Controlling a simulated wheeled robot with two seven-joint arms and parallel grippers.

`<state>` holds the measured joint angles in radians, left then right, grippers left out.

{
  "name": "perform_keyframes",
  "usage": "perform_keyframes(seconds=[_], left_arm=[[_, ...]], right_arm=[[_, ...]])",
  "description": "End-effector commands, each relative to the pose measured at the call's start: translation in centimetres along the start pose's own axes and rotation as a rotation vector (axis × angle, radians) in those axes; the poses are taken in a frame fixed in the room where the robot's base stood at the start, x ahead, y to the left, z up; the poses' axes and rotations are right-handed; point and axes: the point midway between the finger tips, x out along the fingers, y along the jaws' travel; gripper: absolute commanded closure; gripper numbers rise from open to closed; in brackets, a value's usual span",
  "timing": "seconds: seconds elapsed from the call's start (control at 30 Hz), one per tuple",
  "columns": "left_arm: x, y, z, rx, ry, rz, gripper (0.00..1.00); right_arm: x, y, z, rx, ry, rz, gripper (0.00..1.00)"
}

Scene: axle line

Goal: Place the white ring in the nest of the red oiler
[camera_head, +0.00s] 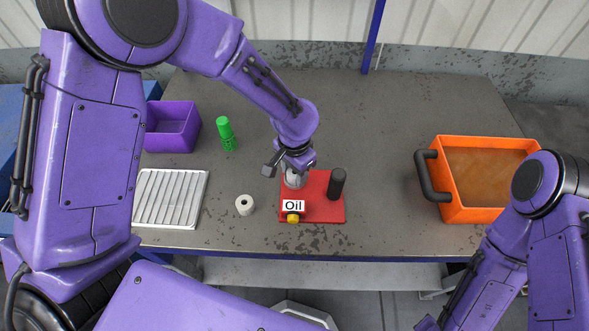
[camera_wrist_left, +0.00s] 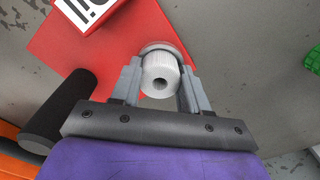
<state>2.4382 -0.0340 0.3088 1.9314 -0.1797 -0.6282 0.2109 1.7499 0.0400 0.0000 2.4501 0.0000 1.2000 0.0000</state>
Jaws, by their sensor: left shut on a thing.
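The red oiler (camera_head: 318,188) is a flat red plate on the table, with an "Oil" label (camera_head: 293,205), a black cylinder (camera_head: 337,184) and a yellow part (camera_head: 293,218). My left gripper (camera_head: 291,172) is over its back left corner, pointing down. In the left wrist view the gripper is shut on a white ring (camera_wrist_left: 160,72), its hole facing the camera. A pale round rim (camera_wrist_left: 165,47), apparently the nest, shows just behind the ring. I cannot tell whether the ring is seated. A second white ring (camera_head: 244,205) stands on the table left of the oiler. My right gripper is not visible.
A ribbed metal tray (camera_head: 170,197) is at the left, with a purple bin (camera_head: 172,127) behind it. A green bottle (camera_head: 226,134) stands between bin and oiler. An orange crate (camera_head: 485,142) with a dark handle is at the right. The table's back middle is clear.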

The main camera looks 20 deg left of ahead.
Motion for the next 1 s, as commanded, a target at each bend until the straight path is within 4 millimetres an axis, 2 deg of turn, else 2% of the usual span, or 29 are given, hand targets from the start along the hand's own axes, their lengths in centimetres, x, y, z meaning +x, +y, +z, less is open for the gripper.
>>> perform_keyframes(seconds=[0.57, 0.6, 0.67, 0.7, 1.0], left_arm=[[1.6, 0.2, 0.4, -0.001, -0.01, 0.003, 0.84], [1.6, 0.2, 0.4, -0.001, -0.011, 0.004, 0.52], [1.6, 0.2, 0.5, -0.001, -0.011, 0.004, 0.33], [1.7, 0.2, 0.4, -0.001, -0.011, 0.004, 0.3], [1.8, 0.4, 0.4, 0.002, -0.011, 0.005, 0.3]], right_arm=[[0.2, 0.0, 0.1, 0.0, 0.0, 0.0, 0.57], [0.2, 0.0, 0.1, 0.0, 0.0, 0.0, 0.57], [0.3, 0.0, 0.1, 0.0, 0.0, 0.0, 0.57], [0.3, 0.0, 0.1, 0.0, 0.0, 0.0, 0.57], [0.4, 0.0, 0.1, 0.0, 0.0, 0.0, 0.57]])
